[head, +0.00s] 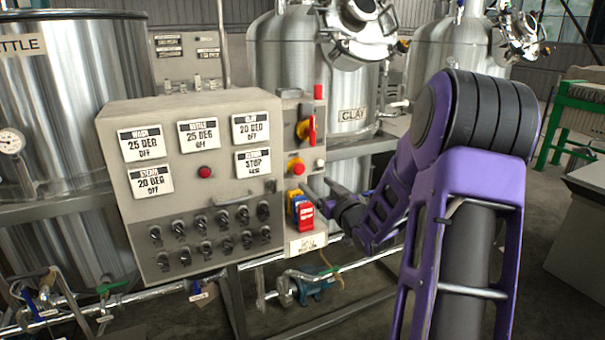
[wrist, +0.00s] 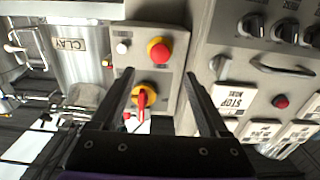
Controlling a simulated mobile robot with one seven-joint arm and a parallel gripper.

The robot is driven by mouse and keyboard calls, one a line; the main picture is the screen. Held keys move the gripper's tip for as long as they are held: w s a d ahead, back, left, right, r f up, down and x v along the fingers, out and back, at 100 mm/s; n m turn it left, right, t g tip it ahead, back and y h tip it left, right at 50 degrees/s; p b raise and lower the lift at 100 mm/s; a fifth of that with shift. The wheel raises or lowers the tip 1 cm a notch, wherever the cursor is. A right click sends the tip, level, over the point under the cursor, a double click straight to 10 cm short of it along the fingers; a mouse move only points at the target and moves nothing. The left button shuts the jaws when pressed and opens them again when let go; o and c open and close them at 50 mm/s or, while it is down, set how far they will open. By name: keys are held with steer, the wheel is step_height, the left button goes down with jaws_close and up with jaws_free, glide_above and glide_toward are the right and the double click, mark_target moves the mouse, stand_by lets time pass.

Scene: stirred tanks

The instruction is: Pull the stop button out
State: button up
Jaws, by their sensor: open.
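The stop button (head: 297,166) is a red mushroom head on a yellow base, on the narrow panel right of the big control box. In the wrist view the stop button (wrist: 159,49) shows near the top, just beyond the fingertips and between their lines. My gripper (wrist: 159,74) is open, with nothing between its fingers. In the head view my gripper (head: 326,194) is to the right of and below the button, partly hidden by my purple arm. I see no contact with the button; the depth gap is hard to judge.
A red rotary switch on yellow (head: 307,128) is above the button, and shows between my fingers in the wrist view (wrist: 143,97). A white button (head: 320,163) is beside it. Coloured tags (head: 302,210) hang below. The control box (head: 190,110) carries knobs and another red button (head: 205,172).

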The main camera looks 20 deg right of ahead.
mark_target(300, 170)
steer(key=w, duration=0.9)
steer(key=shift+w+a, duration=0.15)
steer(key=shift+a, duration=0.05)
jaws_close()
stand_by(1.0)
